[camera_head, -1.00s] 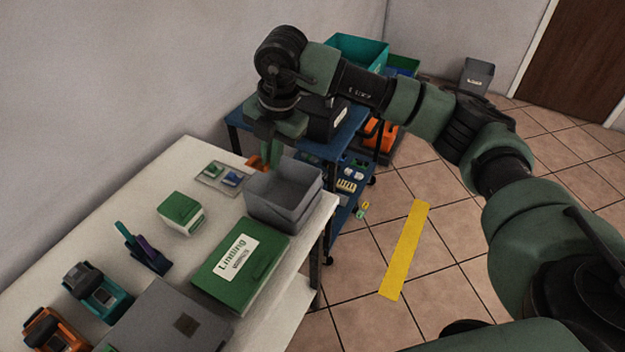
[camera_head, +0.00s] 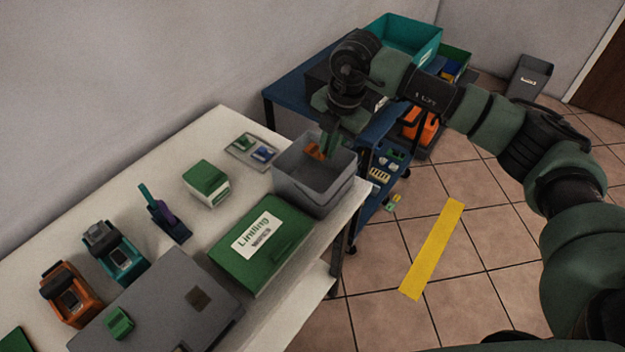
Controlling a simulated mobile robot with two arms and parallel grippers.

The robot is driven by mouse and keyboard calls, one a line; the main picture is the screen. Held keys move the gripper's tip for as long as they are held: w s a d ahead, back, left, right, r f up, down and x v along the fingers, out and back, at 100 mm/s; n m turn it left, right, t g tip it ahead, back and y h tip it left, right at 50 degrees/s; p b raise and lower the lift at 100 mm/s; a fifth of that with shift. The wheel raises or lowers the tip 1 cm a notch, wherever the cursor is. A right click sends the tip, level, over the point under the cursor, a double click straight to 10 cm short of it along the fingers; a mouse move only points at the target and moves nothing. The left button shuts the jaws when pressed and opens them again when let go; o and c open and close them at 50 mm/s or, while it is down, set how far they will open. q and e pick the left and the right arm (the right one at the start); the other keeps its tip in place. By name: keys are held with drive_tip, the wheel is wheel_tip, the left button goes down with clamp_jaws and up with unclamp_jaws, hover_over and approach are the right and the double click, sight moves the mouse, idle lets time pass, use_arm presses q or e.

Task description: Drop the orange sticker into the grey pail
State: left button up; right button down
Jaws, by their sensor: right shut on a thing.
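The grey pail (camera_head: 322,198) is an open, box-shaped bin at the far right corner of the white table. My right gripper (camera_head: 328,150) points down over the pail's opening, with its fingertips around rim height. It is shut on the small orange sticker (camera_head: 314,151), which shows at the left of the fingers against the pail's inside. The fingers partly hide the sticker, and I cannot tell how far below the rim it is. My left gripper is not in view.
On the white table (camera_head: 150,165), a green box (camera_head: 262,243) lies close before the pail. A small tray (camera_head: 250,152) and a green-and-white block (camera_head: 207,183) stand left of it. A blue cart (camera_head: 290,95) with bins stands behind.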

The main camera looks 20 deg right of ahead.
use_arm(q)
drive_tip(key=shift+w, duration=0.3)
use_arm(e)
drive_tip(key=shift+f, duration=0.1)
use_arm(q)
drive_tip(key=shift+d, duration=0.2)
use_arm(e)
drive_tip(key=c, duration=1.5)
unclamp_jaws()
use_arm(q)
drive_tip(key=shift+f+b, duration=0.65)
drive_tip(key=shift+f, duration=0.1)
use_arm(e)
drive_tip(key=shift+s+d+r, duration=0.15)
drive_tip(key=shift+s+r, duration=0.05)
drive_tip(key=shift+r, duration=1.05)
drive_tip(key=shift+s+d+r, duration=0.15)
drive_tip(key=shift+s+r, duration=0.05)
drive_tip(key=shift+r, duration=1.1)
drive_tip(key=shift+s+d+r, duration=0.15)
drive_tip(key=shift+s+r, duration=0.05)
drive_tip(key=shift+r, duration=1.05)
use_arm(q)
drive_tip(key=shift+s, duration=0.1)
